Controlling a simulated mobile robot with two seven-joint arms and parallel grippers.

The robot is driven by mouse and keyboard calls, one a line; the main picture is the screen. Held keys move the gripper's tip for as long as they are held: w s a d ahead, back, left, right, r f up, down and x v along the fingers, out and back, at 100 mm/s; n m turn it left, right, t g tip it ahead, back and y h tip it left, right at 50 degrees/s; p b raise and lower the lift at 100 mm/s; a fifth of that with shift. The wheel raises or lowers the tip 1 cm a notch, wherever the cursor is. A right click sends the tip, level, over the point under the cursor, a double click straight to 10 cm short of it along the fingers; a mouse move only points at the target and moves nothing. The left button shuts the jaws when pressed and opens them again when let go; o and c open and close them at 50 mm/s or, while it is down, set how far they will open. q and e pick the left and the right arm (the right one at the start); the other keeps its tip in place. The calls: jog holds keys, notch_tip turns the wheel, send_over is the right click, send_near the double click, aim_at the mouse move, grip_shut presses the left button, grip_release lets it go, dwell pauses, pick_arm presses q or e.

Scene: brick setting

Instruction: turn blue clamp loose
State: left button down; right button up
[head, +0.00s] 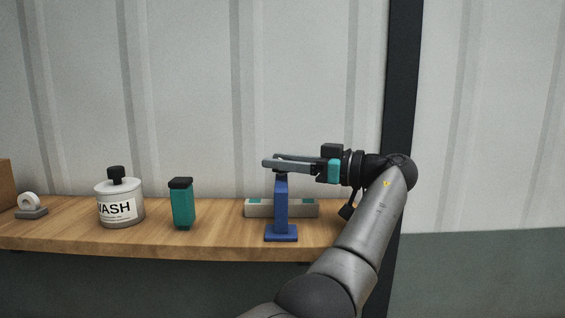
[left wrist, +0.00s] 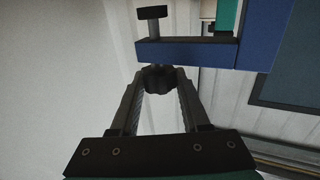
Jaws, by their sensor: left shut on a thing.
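The blue clamp (head: 281,208) stands upright on the wooden shelf in the head view, with a flat foot at its base. In the left wrist view its blue frame (left wrist: 190,53) crosses the top. A dark screw end with a flat pad (left wrist: 152,12) shows beyond the frame. My left gripper (head: 270,163) reaches in from the right over the clamp's top. Its fingers are shut on the clamp's dark round knob (left wrist: 159,80), which shows between the fingertips in the left wrist view. The knob is mostly hidden by the fingers in the head view. My right gripper is not in view.
A grey bar with teal patches (head: 304,208) lies behind the clamp. A teal bottle (head: 182,205), a white WASH dispenser (head: 120,204) and a small white roll on a grey base (head: 31,205) stand to the left. A dark post (head: 402,70) rises just behind my arm.

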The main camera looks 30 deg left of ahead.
pick_arm(q)
jog(key=shift+r+g, duration=0.1)
jog(key=shift+g, duration=0.2)
jog(key=shift+c, duration=2)
grip_release()
jog(key=shift+a, duration=0.1)
